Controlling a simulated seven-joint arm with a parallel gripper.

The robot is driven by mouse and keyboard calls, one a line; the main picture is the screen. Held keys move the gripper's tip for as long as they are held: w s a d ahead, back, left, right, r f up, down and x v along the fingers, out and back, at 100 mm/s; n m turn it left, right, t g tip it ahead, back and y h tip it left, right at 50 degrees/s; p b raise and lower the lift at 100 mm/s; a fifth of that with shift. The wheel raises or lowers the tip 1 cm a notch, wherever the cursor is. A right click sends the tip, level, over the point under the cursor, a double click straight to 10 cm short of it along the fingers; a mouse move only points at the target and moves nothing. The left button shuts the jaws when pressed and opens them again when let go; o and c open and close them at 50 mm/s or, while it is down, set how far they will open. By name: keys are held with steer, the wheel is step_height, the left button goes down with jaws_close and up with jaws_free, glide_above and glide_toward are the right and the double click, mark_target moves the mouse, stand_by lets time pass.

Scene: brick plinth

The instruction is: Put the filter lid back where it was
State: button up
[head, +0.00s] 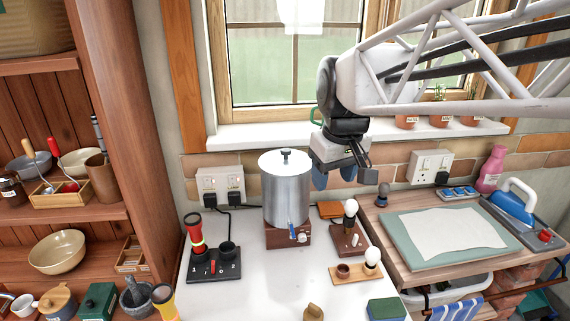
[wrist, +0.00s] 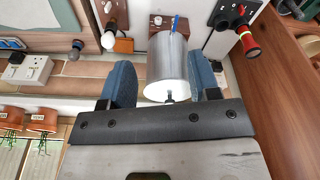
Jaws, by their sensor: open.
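The filter (head: 286,195) is a tall silver cylinder with a blue-handled tap, on a dark red base. Its pale lid (head: 272,161) with a black knob sits on top and looks level; I cannot tell if it is fully seated. My gripper (head: 335,176) is right of the filter's upper part, open and empty, with blue fingers apart. In the wrist view, my gripper (wrist: 160,68) has the filter (wrist: 180,62) showing between its fingers, with the black knob (wrist: 169,97) near the palm edge. The knob appears apart from the fingers.
A window sill with potted plants (head: 440,113) runs behind. A black switch base holds a red torch (head: 195,232) at left. Bulb holders (head: 349,225) stand right of the filter. A side table with a green board (head: 399,241) is further right. The front white counter is partly clear.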

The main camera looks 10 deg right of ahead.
steer(key=s+d+f+m, duration=0.1)
steer(key=s+f, duration=0.3)
steer(key=s, duration=0.3)
steer(key=s+f+m, duration=0.2)
steer(key=s+f, duration=0.3)
steer(key=s, duration=0.3)
steer(key=shift+d+f+m+t, duration=0.15)
steer(key=shift+d+m+t, duration=0.15)
steer(key=shift+d, duration=0.1)
steer(key=shift+h, duration=0.3)
steer(key=shift+c, duration=0.5)
steer(key=shift+w, duration=0.1)
